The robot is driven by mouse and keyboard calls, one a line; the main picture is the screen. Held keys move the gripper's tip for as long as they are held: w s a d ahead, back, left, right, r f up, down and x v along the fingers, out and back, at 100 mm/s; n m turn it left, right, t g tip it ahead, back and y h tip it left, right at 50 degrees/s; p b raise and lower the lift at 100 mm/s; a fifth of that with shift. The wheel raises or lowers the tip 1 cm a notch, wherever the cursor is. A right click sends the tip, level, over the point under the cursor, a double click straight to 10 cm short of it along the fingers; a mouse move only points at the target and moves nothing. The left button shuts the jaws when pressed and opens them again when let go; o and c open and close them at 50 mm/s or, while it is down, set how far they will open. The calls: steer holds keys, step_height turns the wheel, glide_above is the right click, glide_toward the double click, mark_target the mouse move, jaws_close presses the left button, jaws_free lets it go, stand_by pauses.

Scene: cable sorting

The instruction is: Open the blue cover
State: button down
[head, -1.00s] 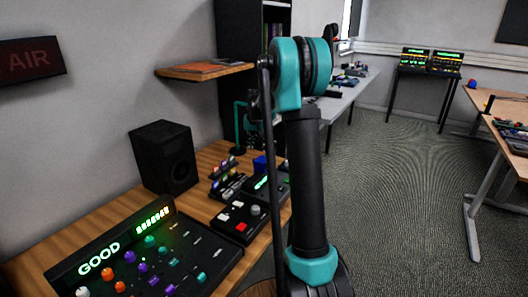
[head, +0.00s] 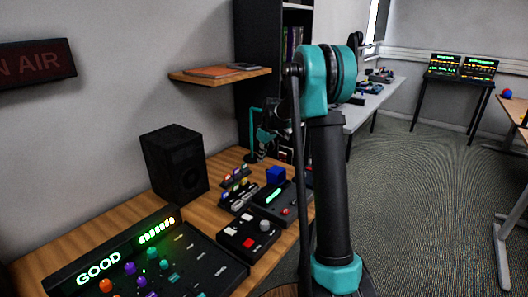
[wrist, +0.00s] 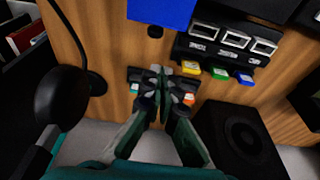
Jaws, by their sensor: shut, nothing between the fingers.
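The blue cover (head: 275,174) looks like a small blue box at the back of a black device with a green display (head: 272,196), on the wooden desk. In the wrist view a blue surface (wrist: 160,10), apparently the same cover, is cut off by the top edge. My gripper (wrist: 162,76) is shut and empty in the wrist view, below the blue surface in the picture and apart from it. It is over the desk near a small dark item with coloured ends, partly hidden by the fingers. Whether the cover is hinged cannot be told.
A black speaker (head: 174,163) stands against the wall. A control panel reading GOOD (head: 150,262) and a black box with red and white buttons (head: 248,236) lie on the desk (head: 207,212). A black unit with coloured tabs (wrist: 228,45) is right of the blue surface. A shelf (head: 220,75) overhangs.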

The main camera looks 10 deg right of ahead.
mark_target(269, 170)
steer(key=f, duration=0.1)
steer(key=s+d+f, duration=0.2)
steer(key=shift+s+f, duration=0.1)
steer(key=shift+f, duration=0.1)
steer(key=shift+d, duration=0.1)
stand_by(0.4)
steer(key=shift+s+d+r+t+y, duration=0.35)
steer(key=shift+r+t+y, duration=0.05)
steer(key=shift+s+d+r, duration=0.2)
steer(key=shift+s+r, duration=0.1)
steer(key=shift+r, duration=0.15)
